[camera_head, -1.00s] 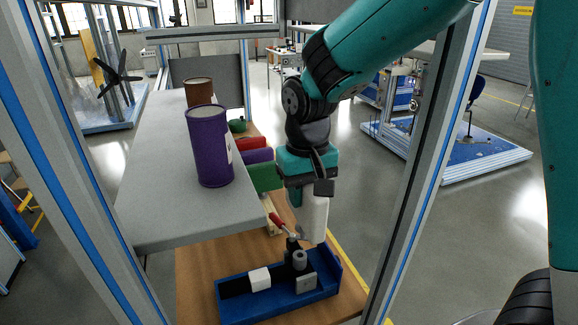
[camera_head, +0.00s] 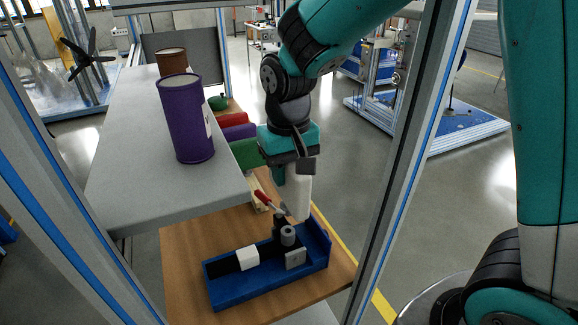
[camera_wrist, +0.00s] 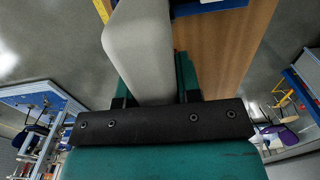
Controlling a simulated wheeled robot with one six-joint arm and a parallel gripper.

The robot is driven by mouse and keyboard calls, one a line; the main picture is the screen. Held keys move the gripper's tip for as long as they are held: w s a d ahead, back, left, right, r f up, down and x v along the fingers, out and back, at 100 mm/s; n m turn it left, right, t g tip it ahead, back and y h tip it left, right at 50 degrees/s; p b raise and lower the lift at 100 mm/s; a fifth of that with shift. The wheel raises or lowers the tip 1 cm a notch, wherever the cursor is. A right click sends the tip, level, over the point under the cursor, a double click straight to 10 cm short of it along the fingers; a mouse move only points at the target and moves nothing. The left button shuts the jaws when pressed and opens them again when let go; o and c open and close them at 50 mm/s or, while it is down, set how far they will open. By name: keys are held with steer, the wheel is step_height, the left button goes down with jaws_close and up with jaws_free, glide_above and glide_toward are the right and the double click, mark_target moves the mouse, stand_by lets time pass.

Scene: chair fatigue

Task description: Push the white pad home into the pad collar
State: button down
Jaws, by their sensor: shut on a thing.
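My gripper (camera_head: 298,170) points down and is shut on a pale white, long rounded piece (camera_head: 299,195), which looks like the white pad. The piece also fills the upper middle of the wrist view (camera_wrist: 140,45), between my gripper's fingers (camera_wrist: 153,98). Its lower end is close to a grey cylinder (camera_head: 287,233) on the blue fixture (camera_head: 265,290); I cannot tell whether they touch. I cannot tell for sure which part is the pad collar. The fixture also carries a small white block (camera_head: 248,257) on a black bar, and a grey block (camera_head: 295,257).
A red-handled lever (camera_head: 264,198) stands beside the held piece. A grey shelf (camera_head: 120,190) at left carries a purple can (camera_head: 187,118) and a brown can (camera_head: 172,63). A frame post (camera_head: 405,170) stands close at right. Bare wooden bench top (camera_head: 187,240) lies left of the fixture.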

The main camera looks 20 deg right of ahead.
mark_target(289, 201)
steer(key=shift+f+b, duration=1.05)
steer(key=shift+f, duration=0.75)
steer(key=shift+f+b, duration=0.95)
steer(key=shift+f, duration=1.1)
stand_by(0.6)
steer(key=c, duration=0.7)
jaws_free()
step_height(289, 201, up, 18)
steer(key=shift+f+b, duration=0.25)
steer(key=shift+b, duration=0.5)
steer(key=s+a+f+n+y, duration=0.1)
steer(key=s+f+n, duration=0.1)
steer(key=s, duration=0.4)
steer(key=s+a+f+n+y, duration=0.1)
steer(key=s+a+f+n, duration=0.1)
steer(key=s, duration=0.4)
steer(key=s+a+f+n+y, duration=0.1)
steer(key=s+f+n+y, duration=0.1)
steer(key=s, duration=0.4)
steer(key=shift+s+a+f+n, duration=0.15)
steer(key=shift+f+n, duration=0.15)
steer(key=shift+f, duration=0.25)
steer(key=shift+w+a+f+n, duration=0.1)
steer(key=shift+f+n, duration=0.2)
steer(key=shift+f, duration=0.25)
